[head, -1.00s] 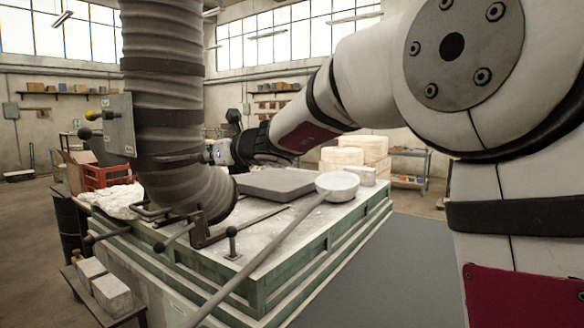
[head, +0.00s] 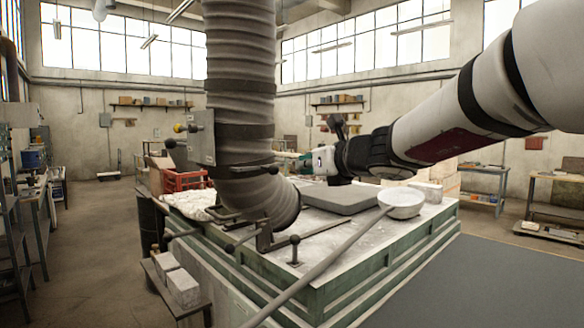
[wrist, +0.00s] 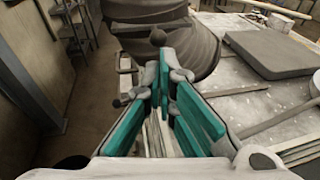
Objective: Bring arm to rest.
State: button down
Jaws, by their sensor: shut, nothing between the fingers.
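My gripper (wrist: 166,80) has teal finger pads and is shut and empty in the wrist view. In the head view its wrist end (head: 325,160) reaches in from the right above the bench, and its fingertips are hidden behind the ribbed duct (head: 240,90). The ladle's pale bowl (head: 403,203) rests at the bench's right side beside a grey slab (head: 341,197). Its long handle (head: 325,262) slopes down towards the lower left of the head view. My gripper is apart from the ladle.
The green-sided bench (head: 385,262) fills the middle. The duct comes down close to my gripper, with a plate and knobs (head: 190,140) on its left. Light blocks (head: 180,283) sit on a low stand at front left.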

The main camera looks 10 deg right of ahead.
jog(key=s+a+f+n+g, duration=0.1)
jog(key=s+f+n+g, duration=0.25)
jog(key=s+n, duration=0.65)
jog(key=s+a+f+n+g, duration=0.1)
jog(key=s+f+n+g, duration=0.2)
jog(key=s+f+n, duration=0.7)
jog(key=s+d+f+n+g+h, duration=0.1)
jog(key=s+d+f+n+h, duration=0.1)
jog(key=s, duration=0.4)
jog(key=s+d+f+n+h, duration=0.2)
jog(key=s+d+n, duration=0.3)
jog(key=s, duration=0.1)
jog(key=s+d+f+n+g+h, duration=0.1)
jog(key=s+d+f+n+h, duration=0.1)
jog(key=s+d+n, duration=0.2)
jog(key=shift+s+d+f+g+h, duration=0.25)
jog(key=shift+s+g+h, duration=0.1)
jog(key=shift+s, duration=0.9)
